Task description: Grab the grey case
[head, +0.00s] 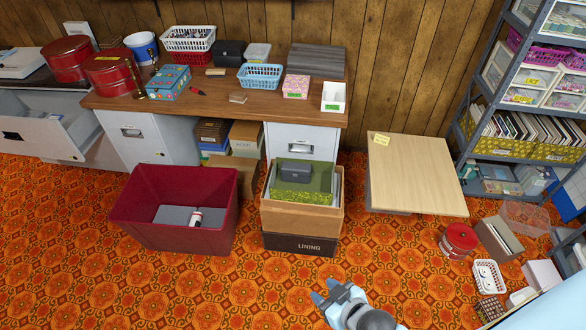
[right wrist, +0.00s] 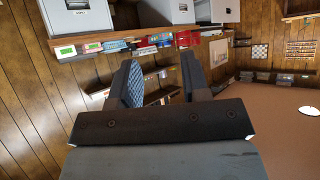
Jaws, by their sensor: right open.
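The case cannot be made out in that view. My left gripper is not in view.
A dark red bin (head: 132,215) stands left of the box. A wooden desk (head: 220,107) with baskets and tins is behind. A pale wooden table (head: 415,172) stands to the right, then a shelf (head: 480,75). Patterned carpet (head: 200,290) is clear in front.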

